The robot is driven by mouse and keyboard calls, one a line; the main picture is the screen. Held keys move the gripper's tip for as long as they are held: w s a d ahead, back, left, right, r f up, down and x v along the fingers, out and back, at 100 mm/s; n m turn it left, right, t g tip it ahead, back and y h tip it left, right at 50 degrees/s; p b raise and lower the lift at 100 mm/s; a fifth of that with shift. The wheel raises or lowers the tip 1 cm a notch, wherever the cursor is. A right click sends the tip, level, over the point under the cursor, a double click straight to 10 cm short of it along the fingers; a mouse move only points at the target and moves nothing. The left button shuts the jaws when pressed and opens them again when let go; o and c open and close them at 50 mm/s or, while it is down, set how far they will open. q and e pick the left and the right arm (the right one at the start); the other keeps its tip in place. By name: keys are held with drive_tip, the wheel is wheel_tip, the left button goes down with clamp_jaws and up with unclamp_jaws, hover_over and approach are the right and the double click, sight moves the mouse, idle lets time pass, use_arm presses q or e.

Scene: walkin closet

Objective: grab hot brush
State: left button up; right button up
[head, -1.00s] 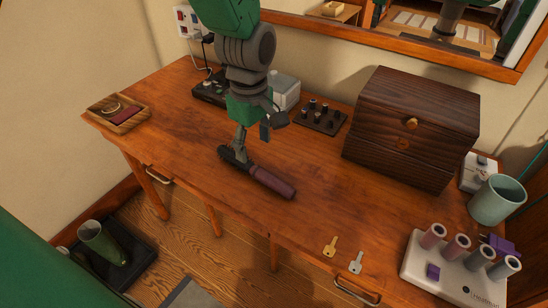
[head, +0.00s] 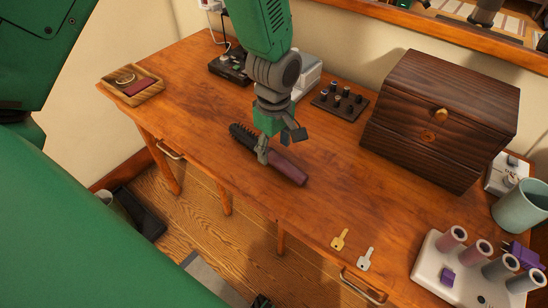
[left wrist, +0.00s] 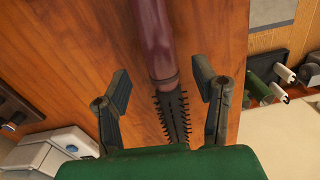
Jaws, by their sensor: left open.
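The hot brush lies on the wooden desk, with a black bristled head and a dark maroon handle (head: 286,170). In the left wrist view its handle (left wrist: 153,35) runs up the picture and its bristles (left wrist: 173,115) lie nearer me. My left gripper (head: 264,157) is over the brush in the head view, near where head meets handle. In the left wrist view, the fingers of my left gripper (left wrist: 166,92) stand open, one on either side of the brush and apart from it. My right gripper is not in view.
A dark wooden box (head: 437,115) stands at the back right. Two keys (head: 340,239) lie near the front edge. A white roller set (head: 447,262) and a mint cup (head: 522,206) are at the right. A wooden tray (head: 133,86) is at the left. The desk around the brush is clear.

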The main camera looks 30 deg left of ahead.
sight(273, 153)
use_arm(q)
wheel_tip(273, 153, down, 4)
drive_tip(key=shift+a+r, duration=0.1)
clamp_jaws()
